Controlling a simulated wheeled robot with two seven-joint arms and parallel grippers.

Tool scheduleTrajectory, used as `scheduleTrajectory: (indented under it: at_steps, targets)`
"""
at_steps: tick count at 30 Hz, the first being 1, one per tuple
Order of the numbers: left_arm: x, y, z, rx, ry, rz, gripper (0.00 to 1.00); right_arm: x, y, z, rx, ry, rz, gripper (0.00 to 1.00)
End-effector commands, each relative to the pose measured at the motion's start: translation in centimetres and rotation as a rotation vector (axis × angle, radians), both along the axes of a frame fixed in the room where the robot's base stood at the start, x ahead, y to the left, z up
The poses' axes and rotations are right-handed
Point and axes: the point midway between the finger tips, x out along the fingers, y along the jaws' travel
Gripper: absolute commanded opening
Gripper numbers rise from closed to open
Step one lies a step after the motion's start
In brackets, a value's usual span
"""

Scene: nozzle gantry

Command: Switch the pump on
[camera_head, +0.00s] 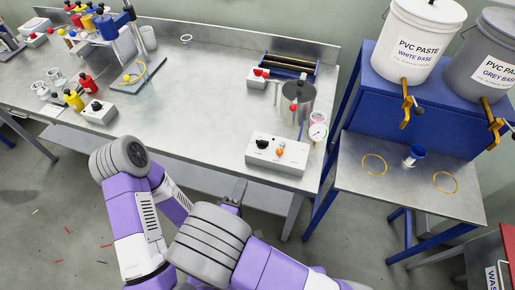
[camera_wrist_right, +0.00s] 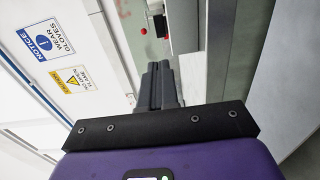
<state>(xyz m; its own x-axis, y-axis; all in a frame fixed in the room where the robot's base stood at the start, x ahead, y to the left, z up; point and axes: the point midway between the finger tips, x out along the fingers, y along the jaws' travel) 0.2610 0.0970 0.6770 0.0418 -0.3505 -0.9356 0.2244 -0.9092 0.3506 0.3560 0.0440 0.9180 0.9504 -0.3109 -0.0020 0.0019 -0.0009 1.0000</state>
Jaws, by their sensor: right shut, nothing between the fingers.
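A light grey control box (camera_head: 276,159) sits on the bench near its front right corner. It carries a black knob (camera_head: 262,144), an orange knob (camera_head: 279,152) and small dark parts. A grey pot (camera_head: 298,98) with a red knob stands behind it, and a round gauge (camera_head: 317,131) is beside the pot. My right gripper (camera_head: 236,190) is below and left of the box in the picture, apart from it. In the right wrist view its fingers (camera_wrist_right: 158,66) are together and empty. My left gripper is not visible; only my left arm shows.
The bench's front edge (camera_head: 190,158) lies close to my right gripper. Another box with a black knob (camera_head: 97,106) sits on the left, near coloured bottles. A blue stand (camera_head: 368,85) with paste buckets is on the right. The bench middle is clear.

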Motion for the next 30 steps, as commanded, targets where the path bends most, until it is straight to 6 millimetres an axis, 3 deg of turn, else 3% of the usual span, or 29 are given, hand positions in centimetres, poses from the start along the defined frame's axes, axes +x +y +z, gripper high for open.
scheduleTrajectory:
  at_steps: [10,14,30]
  targets:
    - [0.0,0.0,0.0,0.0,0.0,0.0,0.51,0.1,0.0,0.1,-0.001,-0.005,0.003,0.0]
    - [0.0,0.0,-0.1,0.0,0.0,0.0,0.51,1.0,-0.3,0.0,0.001,-0.003,0.001,0.0]
    - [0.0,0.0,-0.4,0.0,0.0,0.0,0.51,11.0,-3.6,0.0,0.0,-0.004,-0.001,0.0]
